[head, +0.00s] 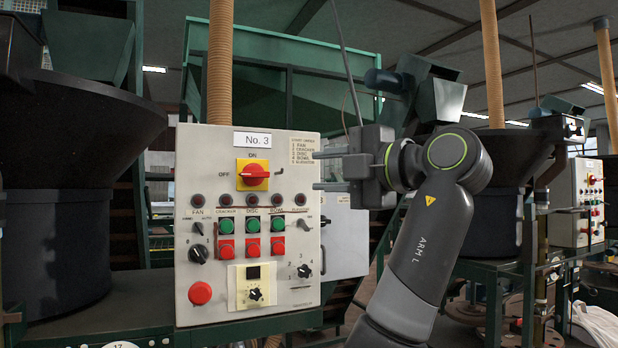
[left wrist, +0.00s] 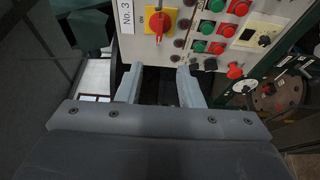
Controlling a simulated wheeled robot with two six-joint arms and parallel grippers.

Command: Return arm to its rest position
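My left arm, marked ARM L (head: 424,245), rises from the bottom of the head view and bends left at the top. My left gripper (head: 322,171) points left at the right edge of the No. 3 control panel (head: 190,290). Its two fingers are apart, one above the other, with nothing between them. In the left wrist view the gripper (left wrist: 159,75) also shows open and empty, with the panel (left wrist: 245,25) beyond the fingertips. I cannot tell whether a fingertip touches the panel. My right gripper is not in view.
The panel carries a red rotary switch (head: 255,174) on a yellow plate, several green and red buttons, and black knobs. A dark hopper (head: 70,190) stands at the left. Another hopper (head: 500,215) and a second panel (head: 577,203) stand at the right, behind my arm.

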